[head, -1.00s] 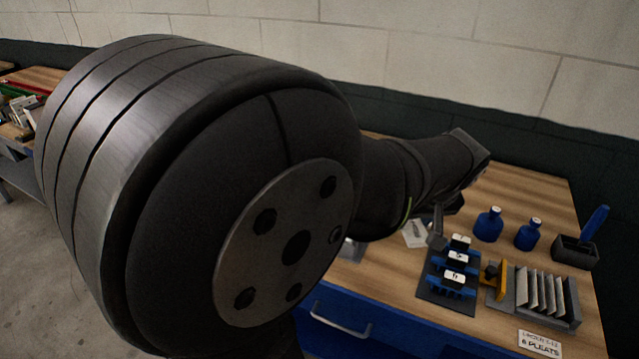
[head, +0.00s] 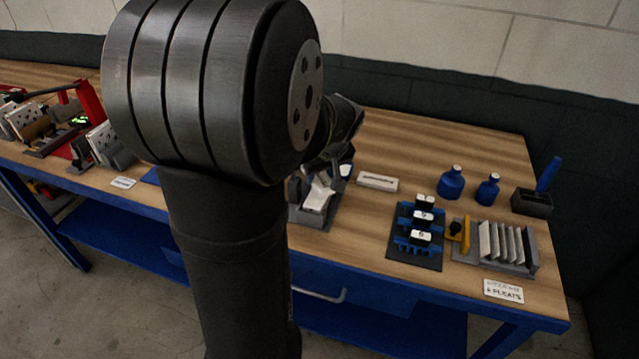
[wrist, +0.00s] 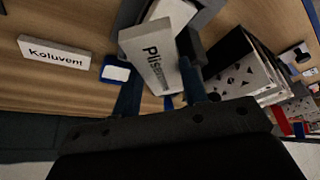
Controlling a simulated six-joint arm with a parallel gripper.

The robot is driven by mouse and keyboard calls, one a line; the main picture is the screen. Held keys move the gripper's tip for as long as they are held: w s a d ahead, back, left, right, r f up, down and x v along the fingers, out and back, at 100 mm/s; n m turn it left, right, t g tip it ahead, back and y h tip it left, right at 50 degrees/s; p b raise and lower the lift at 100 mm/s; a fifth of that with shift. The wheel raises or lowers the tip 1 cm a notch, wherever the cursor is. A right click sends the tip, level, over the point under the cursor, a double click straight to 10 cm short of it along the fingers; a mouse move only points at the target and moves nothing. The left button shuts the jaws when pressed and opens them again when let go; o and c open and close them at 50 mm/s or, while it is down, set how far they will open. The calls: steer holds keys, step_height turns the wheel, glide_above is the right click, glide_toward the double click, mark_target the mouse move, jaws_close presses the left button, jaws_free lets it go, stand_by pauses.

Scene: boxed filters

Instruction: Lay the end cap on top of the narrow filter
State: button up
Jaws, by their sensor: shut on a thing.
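My gripper (wrist: 160,92) shows in the wrist view with two blue fingers, one on each side of a white block (wrist: 153,58) with dark lettering starting "Plis". The fingers are shut on this block, which is tilted; their tips are partly hidden by it. In the head view the gripper is mostly hidden behind my arm. A grey tray (head: 312,214) with white pieces (head: 319,192) sits below it. I cannot tell which piece is the end cap or the narrow filter.
A white sign (head: 378,181) stands right of the tray. A dark stand with blue holders (head: 416,255), a rack of pale panels (head: 507,243), blue bottles (head: 452,183) and a grey box (head: 532,202) stand farther right. Red-framed equipment (head: 88,112) stands left. The back of the table is clear.

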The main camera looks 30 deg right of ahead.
mark_target(322, 181)
steer(key=shift+f, duration=1.9)
steer(key=shift+f, duration=0.1)
steer(key=o, duration=0.9)
steer(key=shift+o, duration=0.2)
steer(key=v, duration=1.2)
